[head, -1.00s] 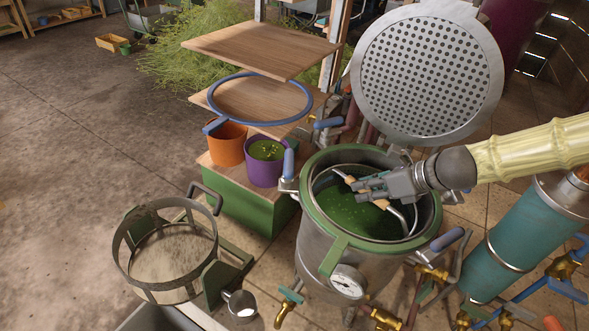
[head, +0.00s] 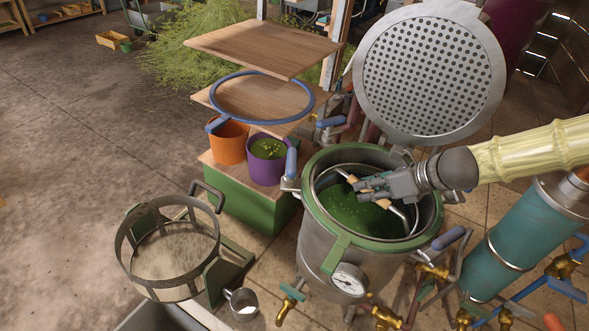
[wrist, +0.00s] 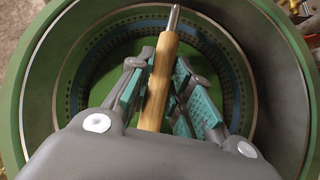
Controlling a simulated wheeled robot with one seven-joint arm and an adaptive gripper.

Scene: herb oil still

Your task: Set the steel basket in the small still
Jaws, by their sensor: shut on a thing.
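The small still (head: 318,250) is a steel pot with a green rim and a dial gauge, its perforated lid (head: 428,70) swung up behind it. The steel basket (head: 322,180) is inside the pot, its rim below the green rim, with green herb in it. My gripper (head: 360,187) is over the pot's mouth, shut on the wooden grip of the basket's handle. In the wrist view the grip (wrist: 160,85) lies between the teal pads, and the basket's perforated wall (wrist: 232,75) curves inside the pot. The basket's bottom is hidden, so I cannot tell if it rests.
A ring-shaped stand (head: 215,275) and a metal mug (head: 242,304) are at front left. Orange (head: 228,143) and purple (head: 267,160) buckets stand on a green box beside the still. A teal cylinder (head: 515,240) and brass valves are at right.

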